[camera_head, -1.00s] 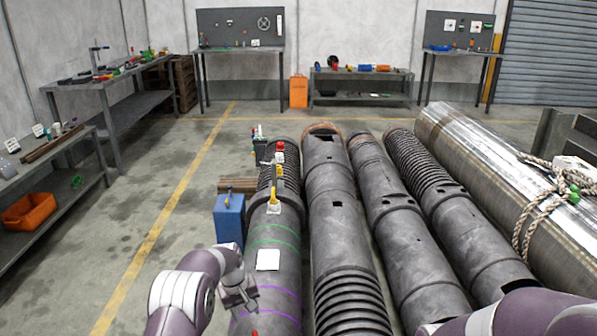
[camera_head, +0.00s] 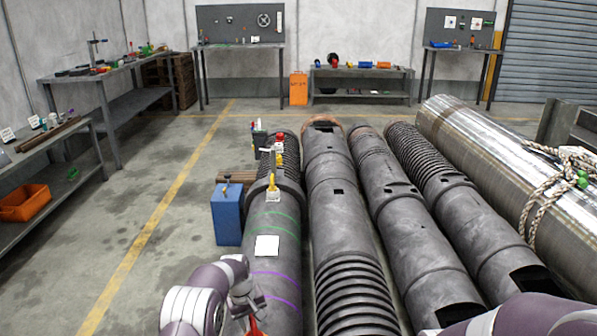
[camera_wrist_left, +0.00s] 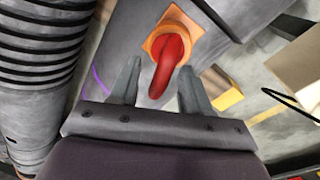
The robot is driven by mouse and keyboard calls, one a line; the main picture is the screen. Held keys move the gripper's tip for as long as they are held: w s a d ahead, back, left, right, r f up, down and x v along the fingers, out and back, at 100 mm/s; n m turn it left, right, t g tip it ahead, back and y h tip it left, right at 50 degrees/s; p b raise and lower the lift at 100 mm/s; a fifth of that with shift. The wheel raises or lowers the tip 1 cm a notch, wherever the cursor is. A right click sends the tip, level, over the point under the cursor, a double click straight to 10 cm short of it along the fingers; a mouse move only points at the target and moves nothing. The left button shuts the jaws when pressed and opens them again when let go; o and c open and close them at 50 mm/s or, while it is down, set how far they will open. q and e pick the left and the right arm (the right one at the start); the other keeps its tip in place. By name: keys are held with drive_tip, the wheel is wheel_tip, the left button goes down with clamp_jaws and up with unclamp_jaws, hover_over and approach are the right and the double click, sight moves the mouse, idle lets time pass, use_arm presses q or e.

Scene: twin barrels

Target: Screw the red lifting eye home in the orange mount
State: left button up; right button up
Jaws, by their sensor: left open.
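The red lifting eye (camera_wrist_left: 167,68) sits in the square orange mount (camera_wrist_left: 151,42) on the side of a dark grey barrel, in the left wrist view. Its loop reaches toward my gripper. My left gripper (camera_wrist_left: 160,72) is open, with one finger on each side of the loop. Gaps show between the fingers and the loop. In the head view my left gripper (camera_head: 247,303) is low over the near end of the leftmost barrel (camera_head: 282,235). My right gripper is out of frame.
A blue box (camera_head: 227,215) stands left of the leftmost barrel. More dark barrels (camera_head: 341,215) and a shiny metal cylinder (camera_head: 480,150) with rope lie to the right. A yellow-orange block (camera_wrist_left: 222,88) is near the right finger in the wrist view. Left floor is open.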

use_arm(q)
clamp_jaws()
drive_tip(key=shift+o, duration=0.4)
unclamp_jaws()
wheel_tip(320, 180, up, 11)
drive_tip(key=p, duration=0.7)
drive_tip(key=shift+f+p, duration=0.2)
drive_tip(key=shift+p, duration=0.1)
